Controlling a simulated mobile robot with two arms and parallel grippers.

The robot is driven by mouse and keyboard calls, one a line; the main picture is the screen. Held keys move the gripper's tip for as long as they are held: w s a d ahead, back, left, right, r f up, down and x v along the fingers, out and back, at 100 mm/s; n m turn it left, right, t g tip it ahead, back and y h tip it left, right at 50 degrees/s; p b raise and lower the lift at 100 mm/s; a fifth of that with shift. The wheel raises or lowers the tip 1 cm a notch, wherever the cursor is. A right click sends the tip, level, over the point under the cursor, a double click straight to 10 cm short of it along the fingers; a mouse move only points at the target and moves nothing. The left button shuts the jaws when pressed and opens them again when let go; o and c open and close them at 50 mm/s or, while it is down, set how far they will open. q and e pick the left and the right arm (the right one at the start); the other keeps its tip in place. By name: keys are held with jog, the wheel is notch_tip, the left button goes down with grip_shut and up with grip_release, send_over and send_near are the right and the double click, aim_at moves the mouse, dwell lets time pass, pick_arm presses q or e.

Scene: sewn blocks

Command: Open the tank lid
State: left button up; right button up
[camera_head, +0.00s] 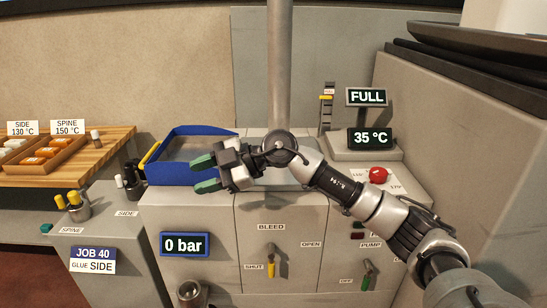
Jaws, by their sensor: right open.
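The tank appears to be the grey cabinet (223,214) in the middle, with a steel pipe (279,70) rising behind its top. I cannot clearly make out the lid; my right arm crosses in front of part of the cabinet top. My right gripper (203,174) is open, with its green fingertips pointing left, in front of a blue-rimmed tray (165,174). It holds nothing that I can see. My left gripper is not in view.
The cabinet front has a "0 bar" display (185,244), a bleed lever (271,262) on the SHUT side and a pump switch (367,274). A red knob (378,175) and "FULL" display (366,97) are at right. A wooden table (98,152) stands at left.

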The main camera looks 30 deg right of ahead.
jog(key=d+r+m+g+h, duration=0.1)
jog(key=d+r+m+h, duration=0.2)
jog(key=d, duration=0.5)
jog(key=s+d+r+m+h, duration=0.1)
jog(key=d+m+h, duration=0.25)
jog(key=d, duration=0.45)
jog(key=d+r+m+g+h, duration=0.15)
jog(key=d+h, duration=0.25)
jog(key=d, duration=0.4)
jog(key=shift+t, duration=0.45)
jog(key=x, duration=1)
jog(key=shift+a+f+p, duration=0.1)
jog(key=shift+a+p, duration=0.05)
jog(key=shift+p, duration=0.25)
grip_shut()
